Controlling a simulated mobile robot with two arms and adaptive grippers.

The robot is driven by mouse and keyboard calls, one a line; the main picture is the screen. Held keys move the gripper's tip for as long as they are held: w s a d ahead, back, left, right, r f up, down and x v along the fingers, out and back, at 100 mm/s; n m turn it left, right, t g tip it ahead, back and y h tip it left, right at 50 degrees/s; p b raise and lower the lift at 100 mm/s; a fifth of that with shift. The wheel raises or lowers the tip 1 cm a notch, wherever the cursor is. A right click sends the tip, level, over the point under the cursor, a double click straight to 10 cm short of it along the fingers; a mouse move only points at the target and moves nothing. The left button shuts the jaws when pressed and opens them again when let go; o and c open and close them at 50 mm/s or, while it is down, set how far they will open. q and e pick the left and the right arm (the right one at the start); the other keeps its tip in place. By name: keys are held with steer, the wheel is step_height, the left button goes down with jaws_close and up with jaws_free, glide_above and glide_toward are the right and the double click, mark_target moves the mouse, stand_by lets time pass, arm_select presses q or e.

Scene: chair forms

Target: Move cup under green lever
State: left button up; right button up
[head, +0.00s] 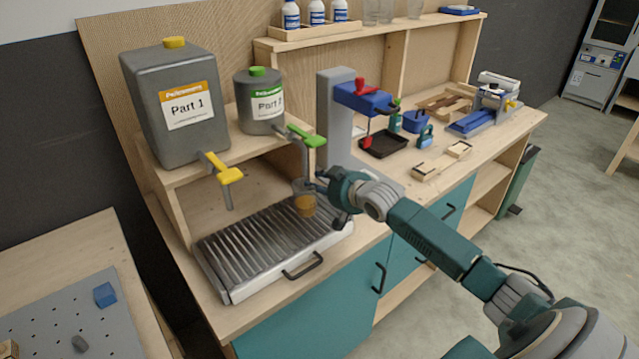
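A clear cup (304,204) with amber liquid in it stands on the slatted metal drip tray (250,238), near its back right. The green lever (305,137) is on the spout of the smaller grey container (246,110). The cup is below this spout in the picture. My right gripper (323,197) is just right of the cup, with its fingers toward it. Whether the fingers touch or grip the cup cannot be told. My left gripper is not in view.
A yellow lever (229,175) sits on the large "Part 1" container (175,105) at the left. A grey stand with a blue and red press (360,97) rises behind my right gripper. The tray's left part is clear.

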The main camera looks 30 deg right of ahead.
steer(key=b+v, duration=0.2)
steer(key=v, duration=1)
steer(key=shift+r, duration=0.15)
